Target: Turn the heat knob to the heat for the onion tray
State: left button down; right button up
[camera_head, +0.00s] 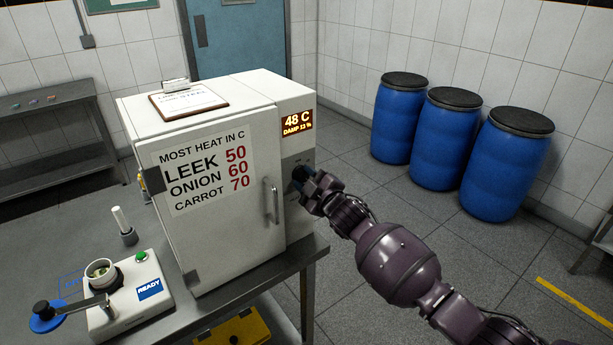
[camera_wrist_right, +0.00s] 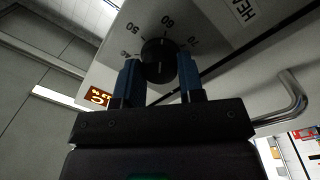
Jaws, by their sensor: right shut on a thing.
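A white heating cabinet (camera_head: 225,235) stands on a table. Its sign (camera_head: 207,172) reads leek 50, onion 60, carrot 70, as most heat in C. Its orange display (camera_head: 297,122) reads 48 C. My right gripper (camera_head: 305,180) is at the cabinet's control face, hiding most of the knob in the head view. In the right wrist view the round black heat knob (camera_wrist_right: 158,60) sits between the two blue fingers, which are shut on it. The dial around it shows 40, 50, 60 and 70. I cannot read the knob's exact setting. My left gripper is not in view.
The cabinet's door handle (camera_head: 271,201) is left of my right gripper. A clipboard (camera_head: 188,102) lies on top of the cabinet. A device with a READY label (camera_head: 149,289) stands on the table (camera_head: 60,230). Blue barrels (camera_head: 447,142) stand at the right wall, with open floor before them.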

jog(key=shift+m, duration=0.5)
jog(key=o, duration=0.9)
jog(key=shift+s, duration=0.1)
jog(key=v, duration=1)
jog(key=shift+s+d+b, duration=0.2)
jog(key=shift+d+b, duration=0.05)
jog(key=shift+b, duration=0.1)
